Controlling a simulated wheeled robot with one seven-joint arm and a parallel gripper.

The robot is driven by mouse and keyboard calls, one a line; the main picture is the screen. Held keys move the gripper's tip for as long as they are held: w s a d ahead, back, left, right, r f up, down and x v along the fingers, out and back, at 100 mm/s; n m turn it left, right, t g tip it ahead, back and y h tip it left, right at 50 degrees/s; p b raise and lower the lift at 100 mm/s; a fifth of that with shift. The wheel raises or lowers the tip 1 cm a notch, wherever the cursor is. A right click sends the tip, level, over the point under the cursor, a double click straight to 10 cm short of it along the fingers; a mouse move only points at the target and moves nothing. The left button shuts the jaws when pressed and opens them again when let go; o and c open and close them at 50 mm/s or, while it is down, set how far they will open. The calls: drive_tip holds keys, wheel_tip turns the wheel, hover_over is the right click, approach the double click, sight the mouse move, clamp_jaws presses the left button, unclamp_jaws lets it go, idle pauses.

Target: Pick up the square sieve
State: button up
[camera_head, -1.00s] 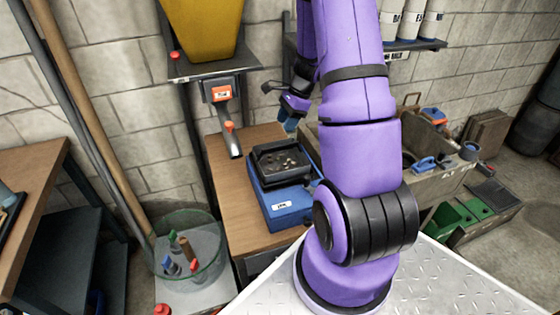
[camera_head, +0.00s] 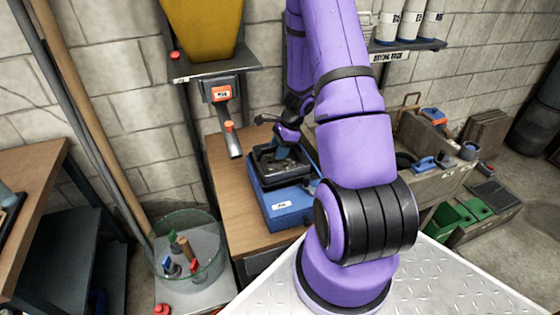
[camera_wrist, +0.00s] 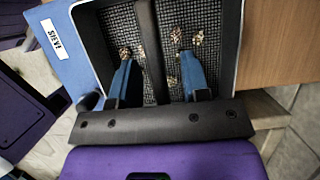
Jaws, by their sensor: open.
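The square sieve (camera_head: 262,167) is a dark, square-framed tray seated on a blue box-shaped base (camera_head: 292,211) on the wooden bench. In the wrist view, the sieve's mesh floor (camera_wrist: 215,15) holds a few brownish lumps, and a dark bar (camera_wrist: 148,35) crosses above it. My gripper (camera_head: 281,150) is over the sieve. In the wrist view, my gripper (camera_wrist: 157,60) is open, with one blue finger on each side of the bar and visible gaps between. The base carries a "SIEVE" label (camera_wrist: 54,37). The fingertips' height above the mesh is hard to judge.
A yellow hopper (camera_head: 201,30) with a chute (camera_head: 228,130) hangs behind the bench's left. A stone trough (camera_head: 435,150) with tools is at right. Bare bench (camera_head: 232,185) lies left of the base.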

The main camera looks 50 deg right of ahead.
drive_tip(key=shift+a+f, duration=0.15)
drive_tip(key=shift+f, duration=0.15)
drive_tip(key=shift+f, duration=0.25)
idle(0.4)
clamp_jaws()
